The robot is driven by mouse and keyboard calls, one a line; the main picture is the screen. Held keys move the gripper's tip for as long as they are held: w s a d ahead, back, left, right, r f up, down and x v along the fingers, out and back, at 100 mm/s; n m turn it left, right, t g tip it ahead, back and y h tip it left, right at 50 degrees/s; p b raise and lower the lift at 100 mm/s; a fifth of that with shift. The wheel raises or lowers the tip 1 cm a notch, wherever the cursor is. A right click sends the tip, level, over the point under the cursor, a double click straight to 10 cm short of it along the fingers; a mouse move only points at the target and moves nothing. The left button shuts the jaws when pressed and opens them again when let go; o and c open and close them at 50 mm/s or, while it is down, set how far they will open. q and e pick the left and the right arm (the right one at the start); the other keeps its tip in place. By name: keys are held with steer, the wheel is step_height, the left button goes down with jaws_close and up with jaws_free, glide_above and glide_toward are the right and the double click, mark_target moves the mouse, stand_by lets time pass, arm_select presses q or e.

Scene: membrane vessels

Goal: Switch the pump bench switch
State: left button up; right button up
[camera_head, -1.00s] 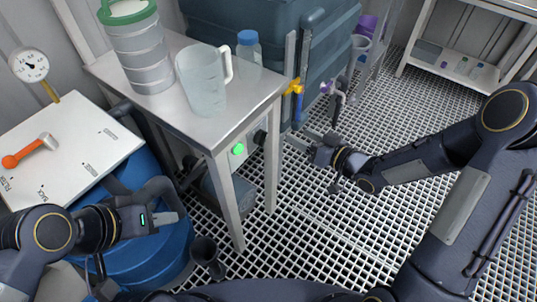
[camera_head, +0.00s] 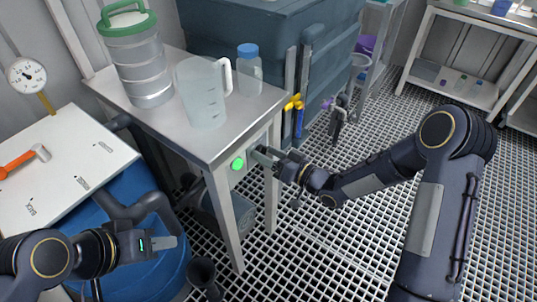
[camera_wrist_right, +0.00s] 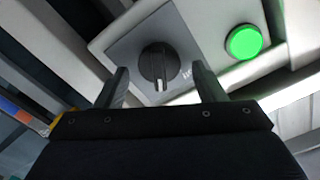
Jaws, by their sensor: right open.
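The pump bench switch is a black rotary knob (camera_wrist_right: 158,66) with a white mark, on a grey plate in the right wrist view. A lit green button (camera_wrist_right: 244,42) sits to its right; it also shows under the bench in the head view (camera_head: 238,163). My right gripper (camera_wrist_right: 160,88) is open, its two fingers on either side of the knob in the picture; I cannot tell whether they touch it. In the head view my right gripper (camera_head: 262,157) is at the bench's front, hiding the knob. My left gripper (camera_head: 172,243) is over the blue barrel, apart from the bench; its jaw opening is unclear.
The steel bench (camera_head: 215,150) carries a stacked canister (camera_head: 138,68), a clear jug (camera_head: 203,95) and a blue-capped bottle (camera_head: 249,70). A bench leg (camera_head: 273,185) stands close to my right gripper. A valve with a yellow handle (camera_head: 293,102) is behind it. The grated floor at right is open.

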steer(key=c, duration=1)
steer(key=shift+o, duration=0.2)
steer(key=shift+f+n+b, duration=0.15)
steer(key=shift+n+b, duration=0.55)
steer(key=shift+b, duration=0.35)
steer(key=shift+s+a+n+b, duration=0.1)
steer(key=shift+s+n+b, duration=0.05)
steer(key=shift+n+b, duration=2.8)
steer(key=shift+s+a+n+b, duration=0.1)
steer(key=shift+s+n+b, duration=0.05)
steer(key=shift+n+b, duration=2.75)
steer(key=shift+m+b, duration=0.45)
steer(key=shift+b, duration=0.15)
steer(key=o, duration=1)
steer(key=shift+c, duration=0.2)
